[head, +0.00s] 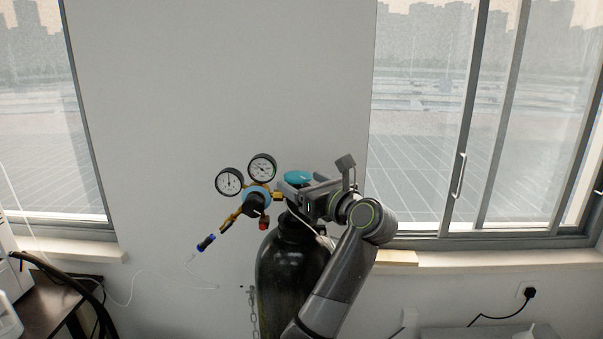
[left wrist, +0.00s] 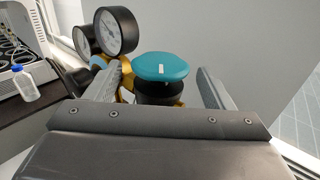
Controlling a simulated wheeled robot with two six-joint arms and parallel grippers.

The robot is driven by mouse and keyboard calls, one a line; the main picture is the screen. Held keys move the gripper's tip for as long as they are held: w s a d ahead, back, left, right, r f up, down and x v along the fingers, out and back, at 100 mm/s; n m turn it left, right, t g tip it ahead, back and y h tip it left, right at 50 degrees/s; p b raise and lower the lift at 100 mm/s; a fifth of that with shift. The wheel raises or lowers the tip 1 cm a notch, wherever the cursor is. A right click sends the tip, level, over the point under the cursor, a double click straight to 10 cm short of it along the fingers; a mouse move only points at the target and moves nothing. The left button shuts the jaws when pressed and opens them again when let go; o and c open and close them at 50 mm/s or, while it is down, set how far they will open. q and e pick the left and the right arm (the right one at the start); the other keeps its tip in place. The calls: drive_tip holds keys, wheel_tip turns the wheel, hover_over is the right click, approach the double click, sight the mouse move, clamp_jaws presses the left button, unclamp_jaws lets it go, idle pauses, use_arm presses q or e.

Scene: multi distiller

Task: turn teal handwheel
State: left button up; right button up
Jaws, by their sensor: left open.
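The teal handwheel (head: 298,177) sits on top of the dark gas cylinder (head: 285,262), at the valve. My left gripper (head: 308,187) is at the handwheel, partly covering the valve below it in the head view. The gripper is open and holds nothing. My right gripper is out of view.
Two round pressure gauges (head: 245,174) and a brass regulator (head: 256,199) stand close to the left of the handwheel. A chain (head: 252,310) hangs beside the cylinder. The wall is behind, with a window sill (head: 480,261) at right. A bottle (left wrist: 24,84) stands far left.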

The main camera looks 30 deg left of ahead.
use_arm(q)
drive_tip(key=shift+w+a, duration=0.25)
drive_tip(key=shift+a, duration=0.4)
drive_tip(key=c, duration=0.9)
